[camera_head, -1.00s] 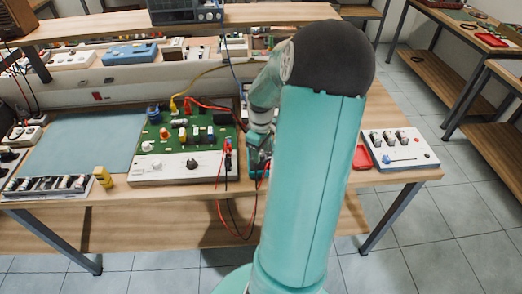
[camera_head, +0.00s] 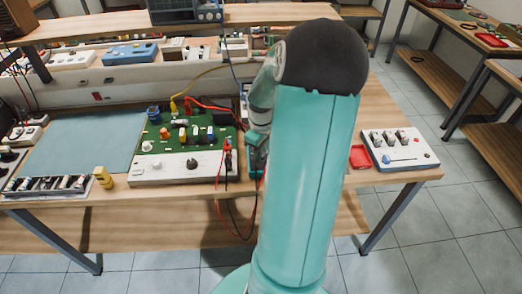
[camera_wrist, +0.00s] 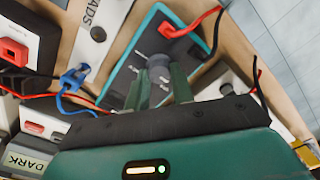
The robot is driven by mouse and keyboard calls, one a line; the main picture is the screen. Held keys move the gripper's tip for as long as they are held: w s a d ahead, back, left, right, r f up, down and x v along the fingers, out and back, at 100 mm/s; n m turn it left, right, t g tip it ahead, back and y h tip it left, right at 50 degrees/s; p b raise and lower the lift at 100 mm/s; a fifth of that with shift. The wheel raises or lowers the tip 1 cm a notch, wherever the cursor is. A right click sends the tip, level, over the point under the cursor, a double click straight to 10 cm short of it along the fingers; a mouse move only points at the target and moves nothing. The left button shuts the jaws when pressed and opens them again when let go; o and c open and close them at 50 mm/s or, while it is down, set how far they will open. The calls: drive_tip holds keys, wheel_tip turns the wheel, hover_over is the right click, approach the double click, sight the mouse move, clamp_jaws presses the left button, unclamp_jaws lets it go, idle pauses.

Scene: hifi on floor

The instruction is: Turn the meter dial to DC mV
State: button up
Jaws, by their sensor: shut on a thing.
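In the wrist view the meter (camera_wrist: 128,72) is a dark panel with a teal rim and pale markings, tilted in the picture. Its grey round dial (camera_wrist: 159,62) sits between the two green fingers of my gripper (camera_wrist: 160,80), which is shut on the dial. The dial's pointer and setting cannot be read. A red lead and a black lead plug into the meter's right end. In the head view my arm hides most of the gripper and meter; a teal edge of the meter (camera_head: 256,171) shows beside the arm.
A green circuit board (camera_head: 185,138) with red and yellow leads stands left of the meter on the wooden bench. A red tray (camera_head: 360,157) and a white switch box (camera_head: 399,149) lie to the right. In the wrist view a blue clip (camera_wrist: 73,78) and cables lie near the meter.

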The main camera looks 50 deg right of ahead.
drive_tip(key=m, duration=0.8)
drive_tip(key=shift+m, duration=0.3)
drive_tip(key=m, duration=0.4)
drive_tip(key=shift+m, duration=0.3)
drive_tip(key=shift+d+m, duration=0.1)
drive_tip(key=shift+m, duration=1.6)
drive_tip(key=o, duration=1)
drive_tip(key=shift+r, duration=0.1)
